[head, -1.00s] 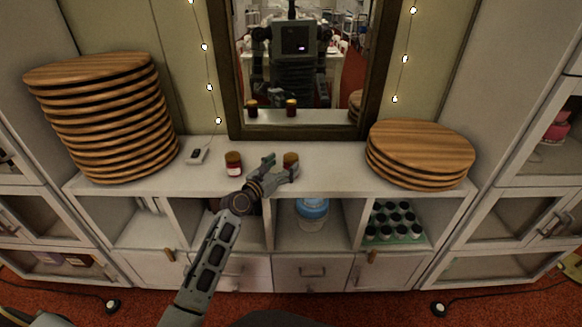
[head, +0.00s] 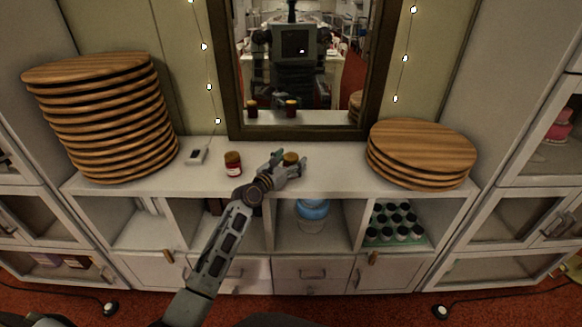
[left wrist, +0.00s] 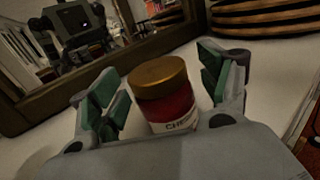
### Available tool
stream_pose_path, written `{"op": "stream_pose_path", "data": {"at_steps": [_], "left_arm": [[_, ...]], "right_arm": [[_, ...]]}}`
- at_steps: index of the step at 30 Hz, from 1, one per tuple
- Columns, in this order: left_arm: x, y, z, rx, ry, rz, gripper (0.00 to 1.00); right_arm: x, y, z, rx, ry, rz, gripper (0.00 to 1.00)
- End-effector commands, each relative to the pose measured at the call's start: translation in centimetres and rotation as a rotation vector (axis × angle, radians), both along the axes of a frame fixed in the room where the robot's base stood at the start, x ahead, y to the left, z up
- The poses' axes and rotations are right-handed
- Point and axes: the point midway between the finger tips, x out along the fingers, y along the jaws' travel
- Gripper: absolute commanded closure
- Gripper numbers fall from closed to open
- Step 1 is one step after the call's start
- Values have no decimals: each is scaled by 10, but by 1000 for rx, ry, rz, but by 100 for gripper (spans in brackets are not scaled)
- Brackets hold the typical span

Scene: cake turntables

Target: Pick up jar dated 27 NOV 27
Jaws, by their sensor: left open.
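Two small jars with gold lids and dark red contents stand on the white cabinet top. The left jar (head: 233,164) stands free with a pale label facing me. The right jar (head: 290,159) is mostly hidden behind my left gripper (head: 289,164) in the head view. In the left wrist view this jar (left wrist: 163,93) stands upright between the two green-padded fingers of the gripper (left wrist: 166,92), which are open with gaps on both sides. Its label is partly cut off by the gripper body, and no date is readable on either jar. My right gripper is not in view.
A tall stack of wooden turntables (head: 100,118) stands at the left and a shorter stack (head: 420,153) at the right. A framed mirror (head: 235,95) rises behind the jars and reflects them. A small white device (head: 195,156) lies left of the jars.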

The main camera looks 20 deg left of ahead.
Motion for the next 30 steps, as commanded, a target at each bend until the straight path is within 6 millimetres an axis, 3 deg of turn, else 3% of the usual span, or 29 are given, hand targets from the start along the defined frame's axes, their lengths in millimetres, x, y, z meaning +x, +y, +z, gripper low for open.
{"op": "stream_pose_path", "data": {"at_steps": [7,20,30], "left_arm": [[0,0,0,0,0,0,24],[0,0,0,0,0,0,78],[0,0,2,-1,-2,0,78]], "right_arm": [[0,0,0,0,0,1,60],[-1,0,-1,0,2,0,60],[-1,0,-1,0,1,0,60]]}}
